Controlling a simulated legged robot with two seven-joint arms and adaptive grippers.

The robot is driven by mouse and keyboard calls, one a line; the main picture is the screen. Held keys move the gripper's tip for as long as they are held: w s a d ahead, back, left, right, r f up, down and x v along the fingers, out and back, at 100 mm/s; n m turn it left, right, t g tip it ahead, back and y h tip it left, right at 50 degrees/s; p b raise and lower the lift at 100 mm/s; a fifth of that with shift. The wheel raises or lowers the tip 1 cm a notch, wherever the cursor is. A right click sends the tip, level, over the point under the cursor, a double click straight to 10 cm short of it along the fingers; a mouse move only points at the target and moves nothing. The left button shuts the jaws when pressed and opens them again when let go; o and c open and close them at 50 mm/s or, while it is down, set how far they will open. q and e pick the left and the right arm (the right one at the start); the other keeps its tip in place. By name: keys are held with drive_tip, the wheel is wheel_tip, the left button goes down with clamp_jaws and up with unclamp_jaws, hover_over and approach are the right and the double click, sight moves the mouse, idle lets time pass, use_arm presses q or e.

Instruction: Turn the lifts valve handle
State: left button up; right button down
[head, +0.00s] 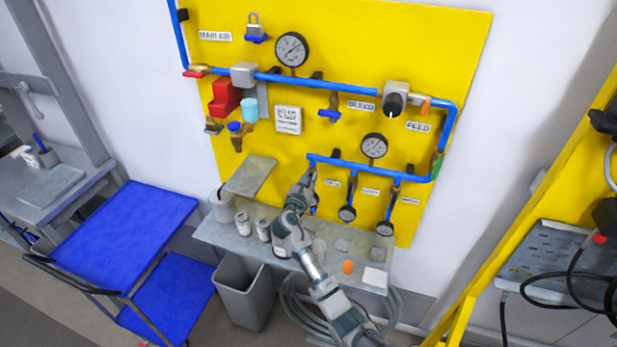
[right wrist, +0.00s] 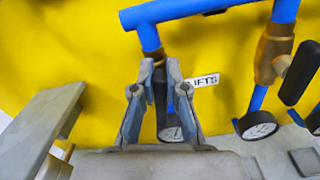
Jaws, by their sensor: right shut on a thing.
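The LIFTS label (right wrist: 207,80) is on the yellow panel, just right of my right gripper (right wrist: 160,70) in the right wrist view. A short drop comes down there from the blue pipe (right wrist: 205,10). My right gripper's two fingers stand on either side of this drop and are shut on the lifts valve handle (right wrist: 160,95), which is mostly hidden between them. A small gauge (right wrist: 172,133) shows below. In the head view my right gripper (head: 309,178) is at the left end of the lower blue pipe and covers the valve. My left gripper is not in view.
Two similar drops with gauges (head: 347,213) (head: 384,229) hang to the right; a black handle (right wrist: 299,73) is on the neighbouring one. A grey shelf (head: 215,233) with cans lies below. A tilted grey plate (head: 252,175) is close on the left.

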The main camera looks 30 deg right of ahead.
drive_tip(key=shift+s+d+f+m+b, duration=0.4)
drive_tip(key=shift+m+b, duration=0.7)
drive_tip(key=shift+m, duration=1.5)
drive_tip(key=shift+s+d+f+m+b, duration=0.15)
drive_tip(key=shift+f+m+b, duration=0.7)
drive_tip(key=shift+m, duration=1.75)
drive_tip(key=shift+s+d+f+m+b, duration=0.1)
drive_tip(key=shift+s+f+m+b, duration=0.2)
drive_tip(key=shift+m+b, duration=1.65)
drive_tip(key=shift+m+p, duration=0.6)
drive_tip(key=shift+m, duration=0.15)
drive_tip(key=c, duration=1.2)
unclamp_jaws()
drive_tip(key=shift+w, duration=0.1)
drive_tip(key=v, duration=1.2)
drive_tip(key=shift+d, duration=0.1)
